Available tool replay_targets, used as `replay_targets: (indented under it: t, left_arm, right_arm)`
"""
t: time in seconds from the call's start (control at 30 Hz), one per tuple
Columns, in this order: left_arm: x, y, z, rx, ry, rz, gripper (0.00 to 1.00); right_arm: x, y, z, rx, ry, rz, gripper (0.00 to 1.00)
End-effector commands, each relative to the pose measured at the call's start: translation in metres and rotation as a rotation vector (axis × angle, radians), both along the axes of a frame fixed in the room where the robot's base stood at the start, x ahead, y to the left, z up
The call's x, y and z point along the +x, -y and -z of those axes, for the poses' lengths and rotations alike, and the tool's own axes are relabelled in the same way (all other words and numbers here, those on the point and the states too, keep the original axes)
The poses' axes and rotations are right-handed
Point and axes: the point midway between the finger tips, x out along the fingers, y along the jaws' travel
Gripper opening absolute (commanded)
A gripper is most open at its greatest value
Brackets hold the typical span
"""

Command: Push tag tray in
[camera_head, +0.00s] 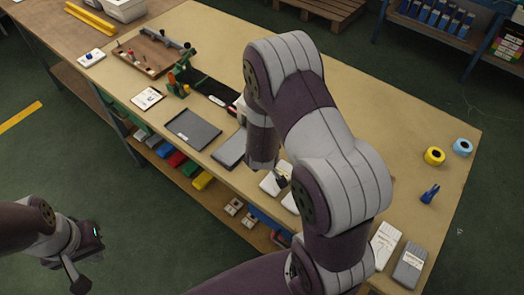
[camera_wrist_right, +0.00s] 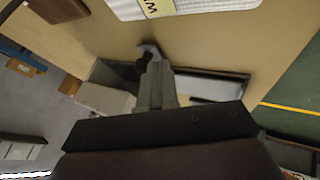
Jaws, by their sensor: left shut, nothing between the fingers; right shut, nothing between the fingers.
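In the right wrist view a grey, open-topped tray (camera_wrist_right: 212,87) with a dark inside lies at the edge of the tan table; I take it for the tag tray. My right gripper (camera_wrist_right: 149,52) is shut and empty, its tips over or against this tray; I cannot tell whether they touch it. My wrist hides part of the tray. In the head view my right arm covers this spot, so how far the tray sticks out is unclear. My left gripper (camera_head: 76,276) is shut and empty, low at the left, away from the table.
A flat dark grey tray (camera_head: 193,129) lies on the table, near a brown board (camera_head: 150,52) with small parts. Yellow tape (camera_head: 434,156) and blue tape (camera_head: 463,147) lie at the right. A white pack (camera_wrist_right: 185,6) with a yellow label lies beyond my right gripper.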

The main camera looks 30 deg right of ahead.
Motion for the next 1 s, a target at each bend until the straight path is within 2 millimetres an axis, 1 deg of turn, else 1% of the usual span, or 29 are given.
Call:
replay_targets:
  t: [0.27,0.37,0.47,0.6,0.7,0.8,0.9,1.0]
  left_arm:
    - [0.000,0.000,0.000,0.000,0.000,0.000,0.00]
    - [0.000,0.000,0.000,0.000,0.000,0.000,0.00]
    - [0.000,0.000,0.000,0.000,0.000,0.000,0.00]
    - [0.000,0.000,0.001,0.000,0.000,0.000,0.00]
    - [0.000,0.000,0.003,0.000,0.000,0.000,0.00]
    - [0.000,0.000,0.006,0.000,0.000,0.000,0.00]
    - [0.000,0.000,0.007,0.000,0.000,0.000,0.00]
    - [0.000,0.000,0.008,0.000,0.000,0.000,0.00]
  right_arm:
    - [0.000,0.001,0.000,0.000,0.000,0.000,0.00]
    - [0.002,0.004,0.000,0.001,0.000,0.001,0.00]
    - [0.009,0.020,0.000,0.001,0.002,0.006,0.00]
    - [0.024,0.058,0.001,0.001,0.004,0.008,0.00]
    - [0.034,0.082,0.001,0.001,0.004,0.006,0.00]
    - [0.042,0.100,0.002,0.000,0.002,0.004,0.00]
    - [0.046,0.111,0.001,0.000,0.002,0.002,0.00]
    - [0.048,0.115,0.000,-0.002,0.001,0.001,0.00]
